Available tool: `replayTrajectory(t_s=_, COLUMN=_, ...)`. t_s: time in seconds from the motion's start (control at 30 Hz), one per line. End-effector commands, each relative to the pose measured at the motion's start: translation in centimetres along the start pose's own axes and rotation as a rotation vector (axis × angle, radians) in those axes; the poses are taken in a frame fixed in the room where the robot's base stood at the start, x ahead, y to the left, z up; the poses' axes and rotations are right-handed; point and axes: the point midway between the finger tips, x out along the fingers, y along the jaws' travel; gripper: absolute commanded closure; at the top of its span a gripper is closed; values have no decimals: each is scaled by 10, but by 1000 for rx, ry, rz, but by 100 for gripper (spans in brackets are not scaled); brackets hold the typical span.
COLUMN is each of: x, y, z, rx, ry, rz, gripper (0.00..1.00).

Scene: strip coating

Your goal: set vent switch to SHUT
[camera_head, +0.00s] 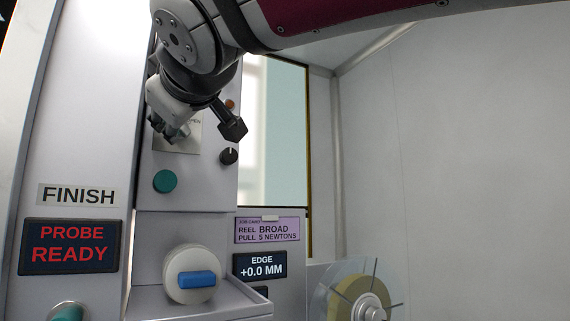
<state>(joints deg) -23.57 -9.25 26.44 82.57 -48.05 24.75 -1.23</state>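A pale plate (188,146) with partly covered lettering, of which "EN" shows, is on the upper grey panel. My gripper hides much of it, and I cannot make out a switch lever or its setting. My gripper (204,131) is in front of this plate, with its dark right fingertip spread away from the left finger. It looks open, and I see nothing held in it. Whether it touches the panel cannot be told.
A black knob (229,155), a green button (165,181) and an orange light (230,104) are close by on the panel. Below are a white dial with a blue handle (196,279), a "PROBE READY" display (70,246) and a tape reel (358,295). Free room lies right.

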Motion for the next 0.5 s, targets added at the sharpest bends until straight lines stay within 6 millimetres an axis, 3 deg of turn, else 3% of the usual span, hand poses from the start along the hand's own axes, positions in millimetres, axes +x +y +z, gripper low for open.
replayTrajectory(t_s=0.5, x=-91, y=0, z=0, rx=-1, ry=2, rz=2, gripper=69)
